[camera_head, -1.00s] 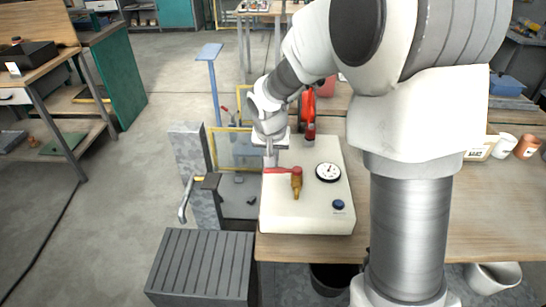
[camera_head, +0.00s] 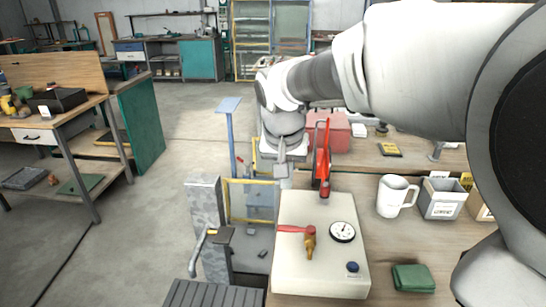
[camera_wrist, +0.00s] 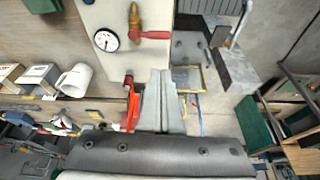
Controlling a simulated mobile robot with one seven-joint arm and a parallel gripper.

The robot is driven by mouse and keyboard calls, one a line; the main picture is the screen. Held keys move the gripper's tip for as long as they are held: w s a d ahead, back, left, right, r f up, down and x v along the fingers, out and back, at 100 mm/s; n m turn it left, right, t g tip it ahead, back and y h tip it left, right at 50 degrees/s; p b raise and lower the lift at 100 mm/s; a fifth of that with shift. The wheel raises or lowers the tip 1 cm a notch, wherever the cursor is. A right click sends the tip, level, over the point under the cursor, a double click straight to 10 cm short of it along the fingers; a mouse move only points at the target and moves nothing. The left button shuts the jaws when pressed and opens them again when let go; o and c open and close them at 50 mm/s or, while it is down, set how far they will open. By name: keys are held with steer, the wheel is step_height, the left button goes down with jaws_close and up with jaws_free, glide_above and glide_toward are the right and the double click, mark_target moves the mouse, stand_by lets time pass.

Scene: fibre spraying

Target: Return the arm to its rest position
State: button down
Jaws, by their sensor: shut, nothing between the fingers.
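My gripper (camera_head: 283,172) is shut and empty, pointing down near the far left corner of a cream box (camera_head: 300,273). The wrist view shows its two fingers (camera_wrist: 161,80) pressed together. The box carries a brass valve (camera_head: 310,245) with a red lever (camera_head: 291,229) pointing left, a round gauge (camera_head: 342,232) and a blue knob (camera_head: 353,267). The fingers are apart from the lever. My arm reaches in from the right of the head view. In the wrist view the valve (camera_wrist: 135,22) and gauge (camera_wrist: 106,41) lie beyond the fingertips.
A red tool (camera_head: 323,160) stands upright just right of my gripper. A white mug (camera_head: 394,196), a grey bin (camera_head: 440,198) and a green cloth (camera_head: 413,278) are on the workbench to the right. A blue-topped post (camera_head: 229,108) and yellow frame (camera_head: 250,199) stand left. Open floor lies further left.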

steer(key=shift+r, duration=0.25)
steer(key=s+d+n+t, duration=0.1)
steer(key=s+d, duration=0.2)
steer(key=s, duration=0.7)
steer(key=s+d+n+t+y, duration=0.1)
steer(key=s+d+n, duration=0.1)
steer(key=s, duration=0.8)
steer(key=shift+s+d+f, duration=0.25)
steer(key=shift+s+d, duration=0.05)
steer(key=shift+d, duration=0.5)
steer(key=shift+d, duration=0.2)
